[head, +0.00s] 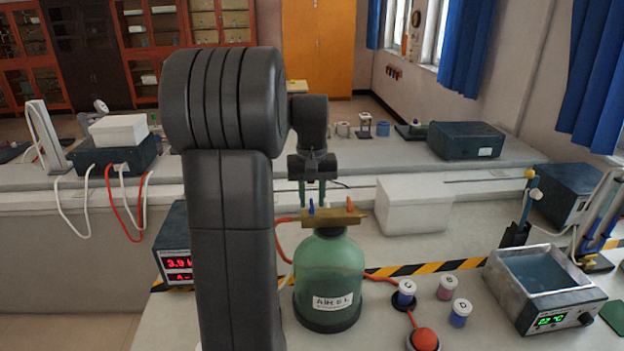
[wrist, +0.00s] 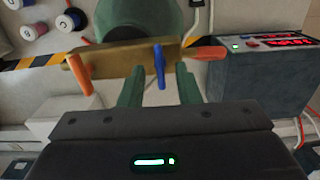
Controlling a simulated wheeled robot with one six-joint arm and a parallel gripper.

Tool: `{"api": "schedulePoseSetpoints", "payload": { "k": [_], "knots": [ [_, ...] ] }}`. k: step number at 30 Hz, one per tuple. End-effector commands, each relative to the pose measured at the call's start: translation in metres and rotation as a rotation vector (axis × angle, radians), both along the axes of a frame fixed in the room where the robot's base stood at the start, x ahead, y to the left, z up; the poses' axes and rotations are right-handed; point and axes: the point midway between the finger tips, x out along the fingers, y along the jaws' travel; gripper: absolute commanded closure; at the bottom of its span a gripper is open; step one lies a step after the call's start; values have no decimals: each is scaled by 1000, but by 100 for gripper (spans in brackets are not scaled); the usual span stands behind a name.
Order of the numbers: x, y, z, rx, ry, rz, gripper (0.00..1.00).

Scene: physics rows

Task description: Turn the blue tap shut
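The blue tap (head: 311,207) stands on the left part of a brass block (head: 334,217) on top of a green bottle (head: 329,282). In the wrist view the blue tap (wrist: 159,65) is a thin upright lever pointing toward my gripper. My gripper (head: 312,196) is above the brass block, fingers pointing down. In the wrist view my open gripper (wrist: 158,80) has one green finger on each side of the blue lever, with a gap on both sides. The bottle's label is only partly readable.
An orange tap (head: 350,204) stands on the same block, right of the blue one; it also shows in the wrist view (wrist: 80,74). An orange hose joins the block's left end. A red-digit meter (head: 175,262), lidded jars (head: 406,291) and a water bath (head: 540,285) stand around.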

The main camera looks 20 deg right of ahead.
Motion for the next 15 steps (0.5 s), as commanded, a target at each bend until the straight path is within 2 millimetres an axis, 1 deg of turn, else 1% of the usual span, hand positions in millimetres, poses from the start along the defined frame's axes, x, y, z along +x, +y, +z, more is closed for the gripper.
{"api": "schedulePoseSetpoints", "payload": {
  "k": [5, 12, 15],
  "knots": [
    [1, 0, 30, -3, -6, 0, 70],
    [1, 0, 87, -3, -6, 0, 70],
    [0, 0, 106, -2, -5, 0, 70]
  ]
}}
